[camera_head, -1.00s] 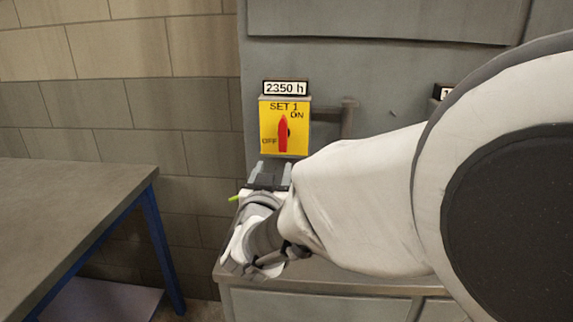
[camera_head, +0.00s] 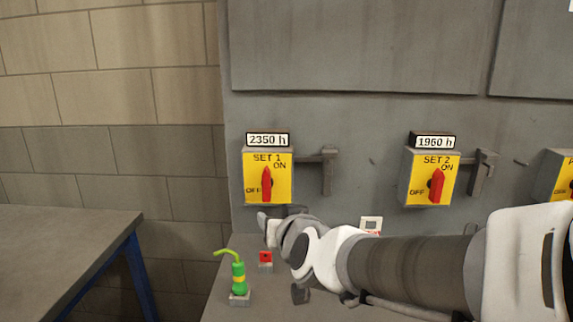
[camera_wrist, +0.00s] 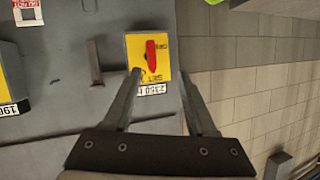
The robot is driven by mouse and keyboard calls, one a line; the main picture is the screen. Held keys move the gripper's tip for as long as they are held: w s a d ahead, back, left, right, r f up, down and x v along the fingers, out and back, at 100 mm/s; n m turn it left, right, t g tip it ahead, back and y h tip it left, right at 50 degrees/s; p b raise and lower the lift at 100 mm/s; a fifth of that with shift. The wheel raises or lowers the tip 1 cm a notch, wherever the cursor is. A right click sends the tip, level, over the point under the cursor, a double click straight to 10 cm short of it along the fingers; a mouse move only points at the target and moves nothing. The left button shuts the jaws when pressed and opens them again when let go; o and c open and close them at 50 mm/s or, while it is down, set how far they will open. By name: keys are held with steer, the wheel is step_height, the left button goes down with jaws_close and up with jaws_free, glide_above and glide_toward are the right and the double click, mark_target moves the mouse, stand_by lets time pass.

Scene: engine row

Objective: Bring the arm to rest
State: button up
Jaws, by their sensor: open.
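My gripper (camera_head: 268,216) is at the end of my white and grey arm, just below the SET 1 switch box in the head view; its fingers are small and partly hidden there. In the wrist view my gripper (camera_wrist: 160,74) has its two fingers apart with nothing held between them. The yellow SET 1 switch (camera_head: 267,178) has a red handle standing about upright. It also shows upside down in the wrist view (camera_wrist: 140,50), beyond the fingertips; I cannot tell the exact gap.
The SET 2 switch (camera_head: 433,178) is to the right, its red handle also about upright. A green oil can (camera_head: 238,278) and a small red-topped block (camera_head: 265,260) stand on the ledge below. A grey table (camera_head: 60,240) is at the left. A brick wall is behind.

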steer(key=s+d+g+h+p, duration=0.2)
steer(key=s+d+g, duration=0.2)
steer(key=s+d, duration=0.3)
steer(key=s+d+m+g+h+p, duration=0.1)
steer(key=s+d+g+p, duration=0.2)
steer(key=s+d, duration=0.5)
steer(key=s, duration=0.6)
steer(key=shift+d+g+h+p, duration=0.3)
steer(key=shift+g+h, duration=0.1)
steer(key=shift+r, duration=0.1)
